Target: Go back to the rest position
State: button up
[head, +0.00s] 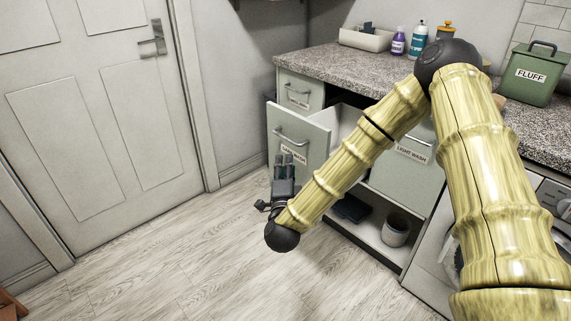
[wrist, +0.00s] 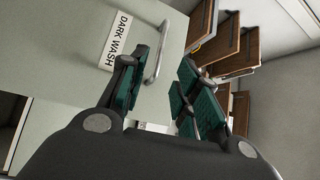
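My gripper (head: 283,165) is at the end of my bent arm, low in front of the cabinet, with its fingers pointing up. In the wrist view my gripper (wrist: 173,65) has its teal-padded fingers apart, with nothing seen held between them. An open drawer (head: 313,137) with a pale grey-green front stands just above and behind the gripper. Its front (wrist: 70,60) and "DARK WASH" label (wrist: 116,40) fill the left of the wrist view. The drawer handle (wrist: 160,55) shows close beyond the left finger; whether they touch I cannot tell.
The speckled counter (head: 310,66) carries a pale tray (head: 366,39), bottles (head: 417,36) and a green "FLUFF" box (head: 533,75). Below, an open shelf holds a grey pot (head: 396,230). A closed door (head: 90,110) stands at left. The wooden floor (head: 190,265) is clear.

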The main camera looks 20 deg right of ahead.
jog(key=shift+f, duration=0.1)
jog(key=s+a+f+n+g+y, duration=0.35)
jog(key=s+f+n, duration=0.35)
jog(key=f, duration=0.6)
jog(key=s+a+f+n+g+y, duration=0.2)
jog(key=s+f+n+g+y, duration=0.25)
jog(key=s+f, duration=0.65)
jog(key=s+d+f+n+g+h, duration=0.15)
jog(key=s+f+n+g, duration=0.3)
jog(key=s+f, duration=0.55)
jog(key=s+d+f+n+g, duration=0.2)
jog(key=s+d+g, duration=0.1)
jog(key=s, duration=0.6)
jog(key=s+d+f+n+g, duration=0.1)
jog(key=s+d+f+g, duration=0.2)
jog(key=s, duration=0.6)
notch_tip(320, 180, up, 19)
jog(key=p, duration=1.7)
jog(key=shift+w+d+h+p, duration=0.2)
jog(key=shift+d+h+p, duration=0.1)
jog(key=shift+d+h, duration=0.05)
